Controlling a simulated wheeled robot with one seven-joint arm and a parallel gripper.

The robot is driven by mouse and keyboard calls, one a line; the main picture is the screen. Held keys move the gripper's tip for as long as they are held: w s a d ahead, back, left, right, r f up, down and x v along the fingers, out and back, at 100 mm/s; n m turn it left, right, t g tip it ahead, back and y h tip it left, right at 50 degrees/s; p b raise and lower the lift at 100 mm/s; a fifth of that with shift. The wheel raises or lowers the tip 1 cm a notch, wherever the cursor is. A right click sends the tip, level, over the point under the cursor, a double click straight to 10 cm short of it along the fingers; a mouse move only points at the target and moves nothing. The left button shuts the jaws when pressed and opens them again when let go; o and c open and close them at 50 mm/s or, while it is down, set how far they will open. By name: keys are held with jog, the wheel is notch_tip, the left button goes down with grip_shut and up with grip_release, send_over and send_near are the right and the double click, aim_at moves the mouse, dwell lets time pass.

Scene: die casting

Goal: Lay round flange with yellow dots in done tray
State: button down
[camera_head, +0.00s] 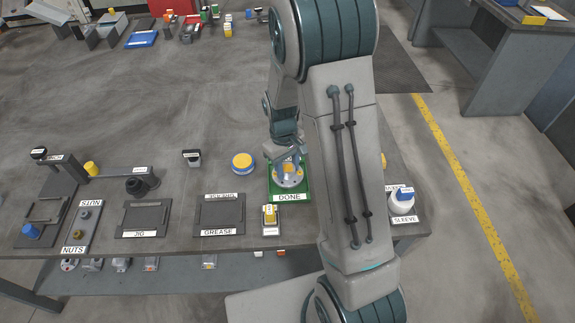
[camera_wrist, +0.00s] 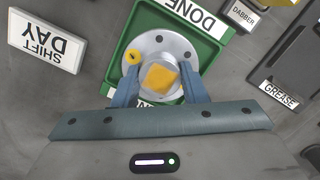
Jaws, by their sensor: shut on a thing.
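The round flange (camera_wrist: 160,50) is a grey metal disc with bolt holes, a yellow dot on its rim and a yellow-orange top on its raised hub. It also shows in the head view (camera_head: 289,181), partly hidden by my gripper. My gripper (camera_wrist: 160,78) is shut on the hub, one blue finger on each side, and shows in the head view too (camera_head: 289,164). The flange is within the outline of the green done tray (camera_wrist: 203,58), seen also in the head view (camera_head: 305,190). I cannot tell whether it touches the tray floor.
A yellow-and-blue round tin (camera_head: 243,162) stands left of the tray. The dabber (camera_head: 270,216) is close to the tray's front left. The grease plate (camera_head: 219,213) and jig (camera_head: 144,218) lie further left. A sleeve holder (camera_head: 402,205) stands right, beyond my arm.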

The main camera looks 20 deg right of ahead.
jog(key=shift+f+b, duration=0.7)
jog(key=shift+f, duration=0.05)
dwell(0.8)
jog(key=shift+c, duration=2.3)
grip_release()
jog(key=shift+r+p, duration=2.8)
jog(key=shift+r, duration=1.2)
